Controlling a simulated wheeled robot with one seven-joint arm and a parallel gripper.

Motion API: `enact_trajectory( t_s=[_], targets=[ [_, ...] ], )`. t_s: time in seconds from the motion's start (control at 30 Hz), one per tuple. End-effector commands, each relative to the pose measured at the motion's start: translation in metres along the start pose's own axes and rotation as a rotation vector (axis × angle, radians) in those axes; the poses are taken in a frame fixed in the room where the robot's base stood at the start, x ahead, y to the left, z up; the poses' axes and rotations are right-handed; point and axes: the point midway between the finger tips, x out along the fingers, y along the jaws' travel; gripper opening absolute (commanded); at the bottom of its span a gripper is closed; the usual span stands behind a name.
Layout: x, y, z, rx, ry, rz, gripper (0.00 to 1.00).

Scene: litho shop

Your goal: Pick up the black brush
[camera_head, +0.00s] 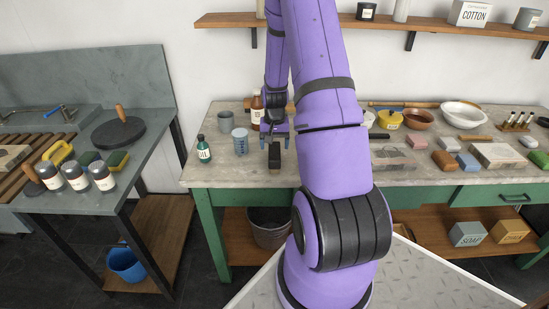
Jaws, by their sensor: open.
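A dark, narrow block-like thing (274,155), which looks like the black brush, lies on the stone worktop (225,171) near its front edge. Its near end faces me. My gripper (275,146) is open and points down over it, with one finger to each side as seen from here. I cannot tell whether the fingers touch it or are still above it. The gripper partly hides its far end.
Coloured blocks, bowls and a stone slab (497,155) fill the right. The worktop front left is clear.

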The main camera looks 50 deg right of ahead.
Motion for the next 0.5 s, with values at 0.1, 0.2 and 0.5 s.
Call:
enact_trajectory(
  t_s=[0.1, 0.2, 0.5],
  targets=[
    [0.009, 0.000, 0.000, 0.000, -0.001, 0.000, 0.77],
    [0.023, 0.000, 0.001, 0.000, -0.003, 0.001, 0.77],
    [0.052, 0.000, 0.000, 0.000, 0.000, 0.001, 0.77]
  ],
)
